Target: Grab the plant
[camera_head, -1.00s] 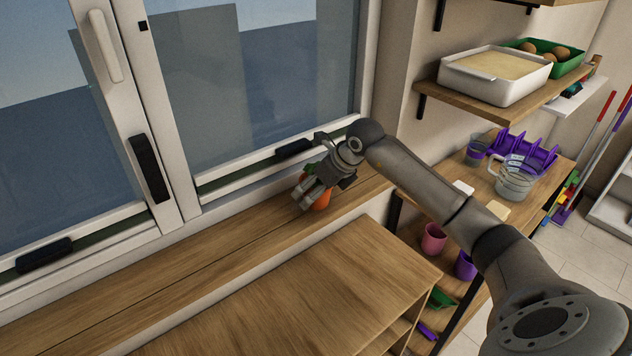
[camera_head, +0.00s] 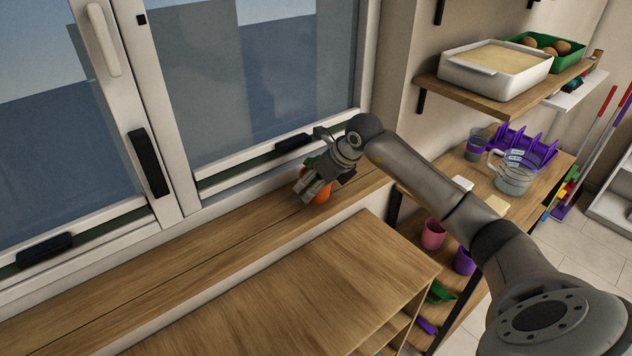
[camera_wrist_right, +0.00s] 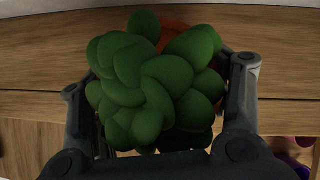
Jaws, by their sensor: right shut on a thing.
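The plant has rounded green leaves (camera_wrist_right: 155,85) and an orange pot (camera_head: 320,192). It stands on the wooden window sill near the window's right corner. My right gripper (camera_head: 312,190) is shut on the plant, with its fingers on either side of it. In the right wrist view the leaves fill the space between the two fingers, and only a bit of the pot's rim (camera_wrist_right: 190,38) shows behind them. The fingers and leaves hide where the fingers touch the pot. My left gripper is not in view.
The window frame (camera_head: 270,165) is close behind the gripper. A wooden cabinet top (camera_head: 300,285) in front is clear. A wall shelf at right holds a white tray (camera_head: 495,75) and a green crate (camera_head: 570,62). Below are a glass jug (camera_head: 514,175) and a purple rack (camera_head: 535,150).

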